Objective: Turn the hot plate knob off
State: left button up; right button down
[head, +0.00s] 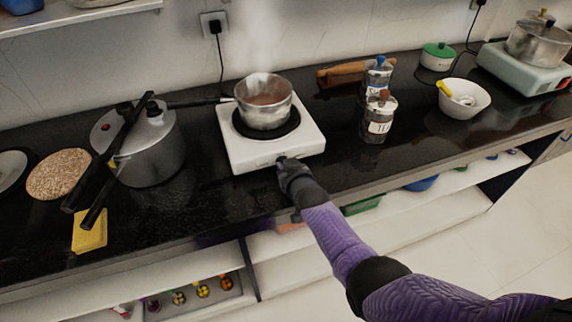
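The white hot plate (237,151) stands on the black counter. A steaming metal saucepan (265,112) with brown contents sits on its dark round burner (240,126). My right arm, in a purple sleeve, reaches in from the lower right. My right gripper (284,163) is at the front face of the hot plate, right of its middle. The knob cannot be made out; the gripper covers that part of the front. The fingers are too small and dark to tell whether they are open, shut or holding the knob. My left gripper is not in view.
A pressure cooker (154,150) with black handles and a yellow sponge (90,231) are to the left. Two spice jars (378,118), a rolling pin (340,71) and a white bowl (464,103) are to the right. Shelves (390,218) lie below the counter edge.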

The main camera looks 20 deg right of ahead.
jog(key=c, duration=0.6)
grip_release()
jog(key=shift+c, duration=0.2)
jog(key=shift+s+r+p, duration=0.25)
jog(key=shift+s+p, duration=0.05)
jog(key=shift+p, duration=0.1)
jog(key=p+v, duration=0.6)
jog(key=v, duration=0.2)
jog(key=shift+s+r, duration=0.25)
jog(key=shift+s, duration=0.05)
jog(key=shift+s+f, duration=0.1)
jog(key=shift+s, duration=0.2)
